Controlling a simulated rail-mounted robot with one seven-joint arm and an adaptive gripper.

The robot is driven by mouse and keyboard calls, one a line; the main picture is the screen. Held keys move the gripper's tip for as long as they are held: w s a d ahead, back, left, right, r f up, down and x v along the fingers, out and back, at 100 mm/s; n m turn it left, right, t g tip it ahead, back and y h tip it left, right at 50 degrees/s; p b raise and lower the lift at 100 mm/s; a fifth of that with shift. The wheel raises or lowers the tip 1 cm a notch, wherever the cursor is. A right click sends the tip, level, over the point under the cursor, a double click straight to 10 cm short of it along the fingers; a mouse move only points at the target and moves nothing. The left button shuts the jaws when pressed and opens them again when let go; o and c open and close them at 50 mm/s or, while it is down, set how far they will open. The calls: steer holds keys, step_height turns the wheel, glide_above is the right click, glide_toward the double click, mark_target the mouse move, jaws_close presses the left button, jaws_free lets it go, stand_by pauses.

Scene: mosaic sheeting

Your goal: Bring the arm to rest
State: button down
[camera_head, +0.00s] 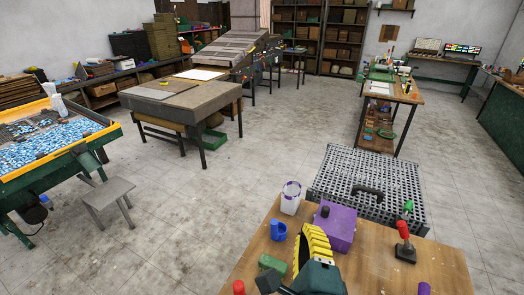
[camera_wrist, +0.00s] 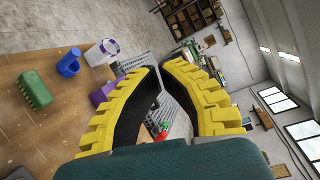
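My gripper (camera_head: 309,250) has ribbed yellow fingers with dark inner sides and is at the bottom middle of the head view, over the wooden workbench (camera_head: 415,272). In the wrist view its two fingers (camera_wrist: 161,68) rise from the bottom edge, with a gap between them. They look open and hold nothing. Through the gap I see the grey perforated table and a red-handled tool (camera_wrist: 161,136). My gripper appears raised above the bench top and apart from the objects on it.
On the bench are a purple box (camera_head: 338,229), a blue cup (camera_head: 278,230), a white-and-purple container (camera_head: 291,198), a green block (camera_head: 271,264) and a red-handled tool (camera_head: 405,243). The perforated table (camera_head: 340,165) adjoins the bench behind. Open floor (camera_head: 235,190) lies to the left.

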steer(key=s+a+r+n+t+y, duration=0.1)
steer(key=s+r+n+t, duration=0.3)
steer(key=r+n, duration=0.6)
steer(key=s+a+r+n+t, duration=0.1)
steer(key=s+r+n+t, duration=0.1)
steer(key=s+r+n, duration=0.75)
steer(key=w+r+n+p, duration=0.1)
steer(key=w+r+p, duration=0.1)
steer(key=r+p, duration=0.5)
steer(key=w+r+n+p, duration=0.1)
steer(key=r+p, duration=0.7)
steer(key=p, duration=0.2)
steer(key=shift+w+r+n+p, duration=0.2)
steer(key=shift+w+n+p, duration=0.1)
steer(key=shift+w+n, duration=0.05)
steer(key=shift+a, duration=0.1)
steer(key=shift+a, duration=0.1)
